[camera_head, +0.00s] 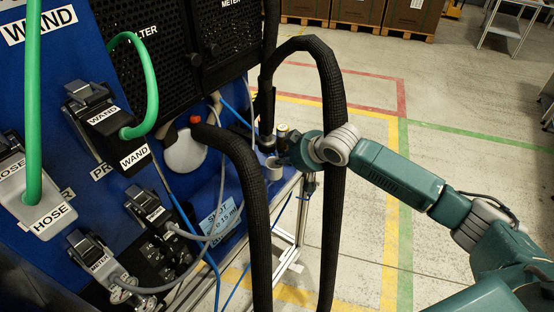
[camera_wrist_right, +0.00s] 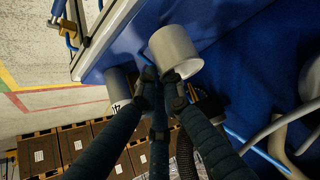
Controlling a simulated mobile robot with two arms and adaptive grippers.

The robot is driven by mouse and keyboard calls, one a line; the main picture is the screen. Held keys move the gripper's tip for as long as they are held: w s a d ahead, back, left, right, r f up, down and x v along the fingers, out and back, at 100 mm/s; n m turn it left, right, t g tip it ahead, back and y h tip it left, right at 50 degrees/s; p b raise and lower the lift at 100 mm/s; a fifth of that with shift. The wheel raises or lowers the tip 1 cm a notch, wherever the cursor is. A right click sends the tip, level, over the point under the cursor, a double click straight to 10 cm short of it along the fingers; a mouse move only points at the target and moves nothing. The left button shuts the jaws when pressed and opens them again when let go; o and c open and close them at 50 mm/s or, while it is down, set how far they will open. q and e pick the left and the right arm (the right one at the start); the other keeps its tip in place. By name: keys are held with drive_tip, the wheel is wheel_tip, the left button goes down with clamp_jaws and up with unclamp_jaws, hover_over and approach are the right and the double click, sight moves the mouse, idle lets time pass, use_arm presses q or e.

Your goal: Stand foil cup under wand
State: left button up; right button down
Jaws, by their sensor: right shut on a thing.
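A small light-grey cup (camera_head: 274,173) is at the blue shelf's edge in the head view, just below my right gripper (camera_head: 283,158). In the wrist view the grey cup (camera_wrist_right: 177,50) lies at my right fingertips (camera_wrist_right: 160,88). The fingers are close together on the near side of its rim; the exact contact is partly hidden. A dark upright fitting (camera_head: 266,140) at the end of a black hose stands just behind the cup; I cannot tell for sure that it is the wand. My left gripper is not in view.
A second grey cylinder (camera_wrist_right: 118,84) with a dark marking stands left of the fingers in the wrist view. A thick black hose (camera_head: 330,95) loops beside my right forearm. Blue panels with cables (camera_head: 150,225) fill the left.

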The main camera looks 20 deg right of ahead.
drive_tip(key=w, duration=0.1)
drive_tip(key=w+a, duration=0.1)
drive_tip(key=w, duration=0.1)
drive_tip(key=shift+w+a, duration=0.1)
drive_tip(key=shift+f+p, duration=0.5)
drive_tip(key=shift+f, duration=1.25)
drive_tip(key=shift+f, duration=0.15)
drive_tip(key=c, duration=1.9)
unclamp_jaws()
drive_tip(key=v, duration=1.2)
drive_tip(key=shift+r+b, duration=0.2)
drive_tip(key=shift+b, duration=0.2)
